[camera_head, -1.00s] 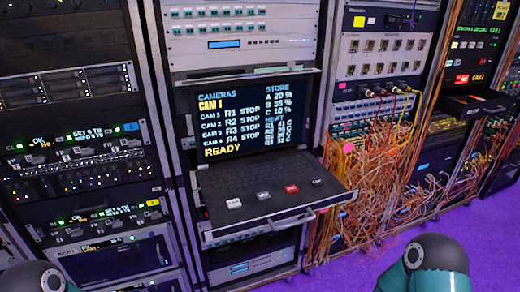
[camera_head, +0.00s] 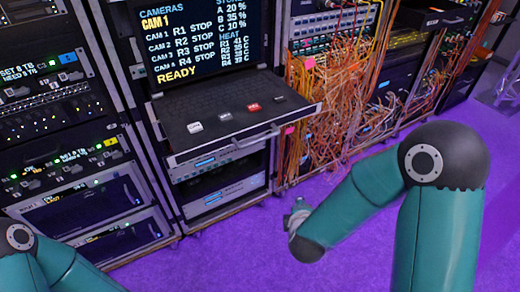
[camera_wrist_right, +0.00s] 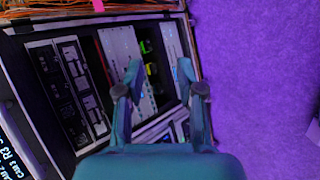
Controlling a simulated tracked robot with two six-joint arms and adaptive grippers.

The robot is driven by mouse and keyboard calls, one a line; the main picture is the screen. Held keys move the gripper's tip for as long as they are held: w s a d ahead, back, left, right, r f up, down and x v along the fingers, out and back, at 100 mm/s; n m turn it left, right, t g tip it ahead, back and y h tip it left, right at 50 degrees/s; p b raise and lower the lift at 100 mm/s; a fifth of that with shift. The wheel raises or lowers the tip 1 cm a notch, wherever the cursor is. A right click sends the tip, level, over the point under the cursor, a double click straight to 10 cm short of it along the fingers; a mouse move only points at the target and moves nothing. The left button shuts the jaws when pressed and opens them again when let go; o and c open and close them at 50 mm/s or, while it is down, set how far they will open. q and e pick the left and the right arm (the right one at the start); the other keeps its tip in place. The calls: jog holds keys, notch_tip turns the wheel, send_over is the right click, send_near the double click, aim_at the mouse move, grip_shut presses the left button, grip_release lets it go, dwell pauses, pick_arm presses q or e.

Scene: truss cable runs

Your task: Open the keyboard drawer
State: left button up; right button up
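The keyboard drawer (camera_head: 237,112) sticks out of the middle rack under a screen in the head view. Its dark top shows a keyboard and a few white and red keys, and a bar handle (camera_head: 257,137) runs along its front edge. My right arm reaches low over the floor, in front of and to the right of the drawer. My right gripper (camera_wrist_right: 160,75) is open in the right wrist view, with nothing between its two fingers. It faces rack units and does not touch the handle. My left arm shows at the lower left, but its gripper is out of view.
The screen (camera_head: 203,40) above the drawer reads READY. Tangled orange cables (camera_head: 345,105) hang from the rack to the right. Another rack (camera_head: 60,120) stands at the left. The purple floor (camera_head: 230,255) before the racks is clear.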

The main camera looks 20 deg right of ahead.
notch_tip(320, 180, up, 10)
jog(key=a+n+t+h+b, duration=0.1)
jog(key=a+t+b, duration=0.2)
jog(key=t+b, duration=0.1)
pick_arm(q)
notch_tip(320, 180, down, 9)
jog(key=b, duration=0.3)
pick_arm(e)
jog(key=t+y, duration=0.2)
jog(key=t, duration=0.1)
send_near(260, 139)
pick_arm(q)
notch_tip(260, 139, up, 17)
jog(key=p, duration=1.7)
pick_arm(e)
jog(key=x, duration=1)
jog(key=shift+w+f, duration=0.1)
jog(key=shift+f, duration=0.3)
grip_shut()
